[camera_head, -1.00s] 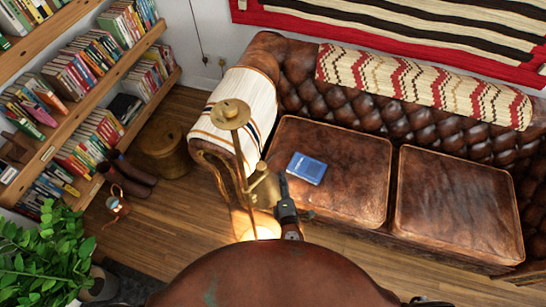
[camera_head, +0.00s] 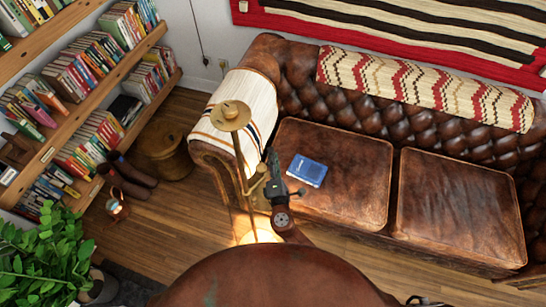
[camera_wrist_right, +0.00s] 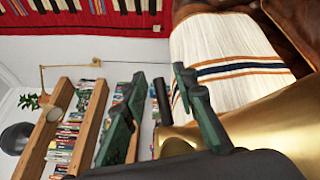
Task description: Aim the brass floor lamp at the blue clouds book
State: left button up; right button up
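The brass floor lamp (camera_head: 231,116) stands left of the sofa seat, with a round brass top on a thin pole. A bright warm glow (camera_head: 260,237) shows low beside the pole. The blue clouds book (camera_head: 307,170) lies on the left seat cushion. My right gripper (camera_head: 271,160) is beside the lamp's brass parts, left of the book. In the right wrist view its two fingers (camera_wrist_right: 158,105) are apart, with a dark rod (camera_wrist_right: 162,101) showing between them; contact cannot be told. A large brass surface (camera_wrist_right: 275,125) is close below them. My left gripper is not in view.
The brown leather sofa (camera_head: 460,208) has a striped cloth (camera_head: 248,103) over its left arm. A round brown surface (camera_head: 275,280) fills the front.

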jog(key=shift+c, duration=0.4)
grip_shut()
